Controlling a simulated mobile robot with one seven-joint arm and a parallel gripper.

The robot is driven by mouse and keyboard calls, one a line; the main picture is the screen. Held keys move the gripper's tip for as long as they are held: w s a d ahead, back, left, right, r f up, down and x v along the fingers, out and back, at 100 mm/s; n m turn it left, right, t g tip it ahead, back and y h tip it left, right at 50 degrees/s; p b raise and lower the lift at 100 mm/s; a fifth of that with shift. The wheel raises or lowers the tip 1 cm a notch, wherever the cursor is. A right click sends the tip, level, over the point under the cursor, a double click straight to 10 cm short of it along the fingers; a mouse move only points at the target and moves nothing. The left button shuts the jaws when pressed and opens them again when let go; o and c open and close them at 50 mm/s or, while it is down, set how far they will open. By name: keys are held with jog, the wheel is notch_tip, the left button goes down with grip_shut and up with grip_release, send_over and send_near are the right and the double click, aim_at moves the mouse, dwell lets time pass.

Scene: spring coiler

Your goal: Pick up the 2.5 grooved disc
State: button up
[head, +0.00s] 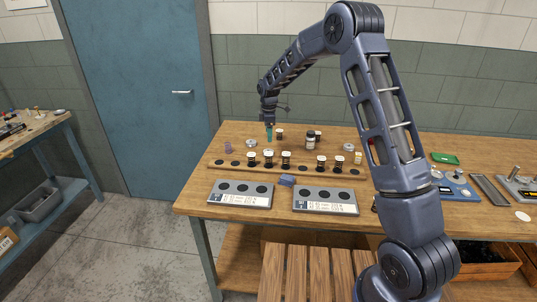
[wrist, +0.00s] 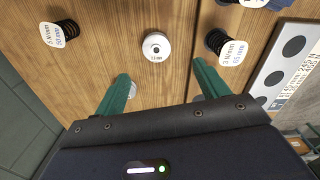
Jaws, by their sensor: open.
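A round white disc (wrist: 156,46) with a dark centre hole lies flat on the wooden table in the wrist view. Its small label is too blurred for me to read its size. My gripper (wrist: 161,74) is open and empty, its two green fingers apart, with the disc beyond the tips, roughly between their lines. In the head view my gripper (head: 269,134) points down over the back left of the table. Two pale discs show there, one at the left (head: 250,142) and one farther right (head: 348,147). Which is the 2.5 one I cannot tell.
Labelled black springs stand beside the disc, one at the left (wrist: 62,33) and one at the right (wrist: 222,45). A wooden rack (head: 215,165) with several springs runs across the table. Two grey plates (head: 240,203) lie in front. Bottles (head: 310,142) stand right of my gripper.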

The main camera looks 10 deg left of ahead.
notch_tip(320, 180, down, 4)
jog(key=shift+f, duration=0.2)
jog(key=shift+w+a+f, duration=0.1)
jog(key=shift+w+f, duration=0.1)
jog(key=shift+f, duration=1.15)
jog(key=shift+w+a+f, duration=0.1)
jog(key=shift+w+f, duration=0.1)
jog(key=shift+f, duration=1.1)
jog(key=c, duration=1.2)
jog(key=shift+c, duration=0.2)
jog(key=shift+r, duration=0.15)
